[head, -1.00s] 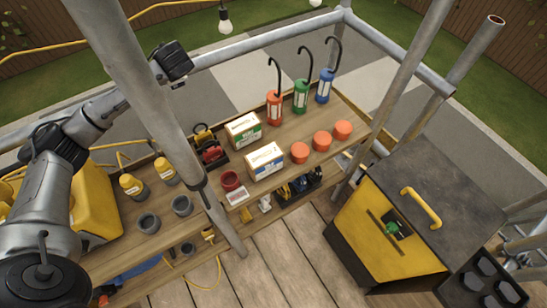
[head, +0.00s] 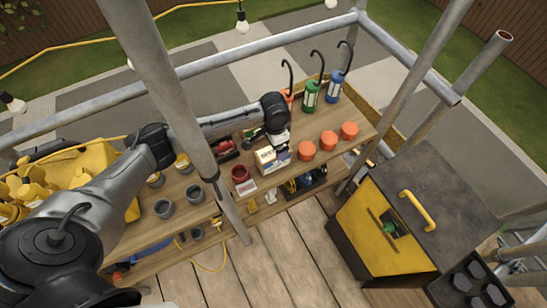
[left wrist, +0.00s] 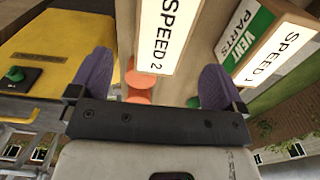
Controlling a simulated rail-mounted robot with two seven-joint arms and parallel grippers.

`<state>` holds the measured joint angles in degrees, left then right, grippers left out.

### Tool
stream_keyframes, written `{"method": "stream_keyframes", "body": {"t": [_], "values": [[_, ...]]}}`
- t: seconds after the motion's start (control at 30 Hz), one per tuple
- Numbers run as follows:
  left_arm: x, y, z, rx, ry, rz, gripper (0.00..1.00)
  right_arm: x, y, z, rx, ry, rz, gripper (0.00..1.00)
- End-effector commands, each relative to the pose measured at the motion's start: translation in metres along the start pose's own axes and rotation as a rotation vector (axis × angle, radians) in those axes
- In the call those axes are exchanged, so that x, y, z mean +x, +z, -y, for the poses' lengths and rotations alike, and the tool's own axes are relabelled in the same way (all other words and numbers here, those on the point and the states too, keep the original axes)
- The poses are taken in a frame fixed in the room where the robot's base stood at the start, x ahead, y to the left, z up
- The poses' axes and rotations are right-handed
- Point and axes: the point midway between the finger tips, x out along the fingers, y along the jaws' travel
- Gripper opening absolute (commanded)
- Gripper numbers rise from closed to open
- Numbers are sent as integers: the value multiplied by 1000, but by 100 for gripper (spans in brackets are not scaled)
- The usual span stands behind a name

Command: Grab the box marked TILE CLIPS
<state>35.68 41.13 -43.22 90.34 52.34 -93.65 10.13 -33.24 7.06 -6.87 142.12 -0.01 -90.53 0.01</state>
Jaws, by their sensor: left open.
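In the left wrist view the white box (left wrist: 168,30) shows "SPEED 2" on one face. The words TILE CLIPS cannot be read in either current view. My left gripper (head: 277,140) is right at this box and partly covers it. In the left wrist view my left gripper (left wrist: 157,80) has its two purple fingers spread, with the box ahead between them. I cannot tell whether they touch it. My right gripper is not in view.
A green and white box marked VENT PARTS (left wrist: 245,30) stands close beside, with "SPEED 1" on another face. Orange round pieces (head: 328,141), a red cup (head: 240,174) and hooked lamps (head: 311,96) surround the spot. A scaffold pole (head: 175,105) rises in front.

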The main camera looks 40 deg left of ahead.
Motion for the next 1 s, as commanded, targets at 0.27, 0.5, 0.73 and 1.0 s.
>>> {"method": "stream_keyframes", "body": {"t": [0.27,0.5,0.73,1.0], "values": [[32,0,0,1,-1,0,96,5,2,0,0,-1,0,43],[46,2,1,1,-2,0,96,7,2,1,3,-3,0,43],[76,4,1,0,-1,0,96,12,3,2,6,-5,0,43],[88,4,1,1,-2,-2,96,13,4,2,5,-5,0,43]]}}
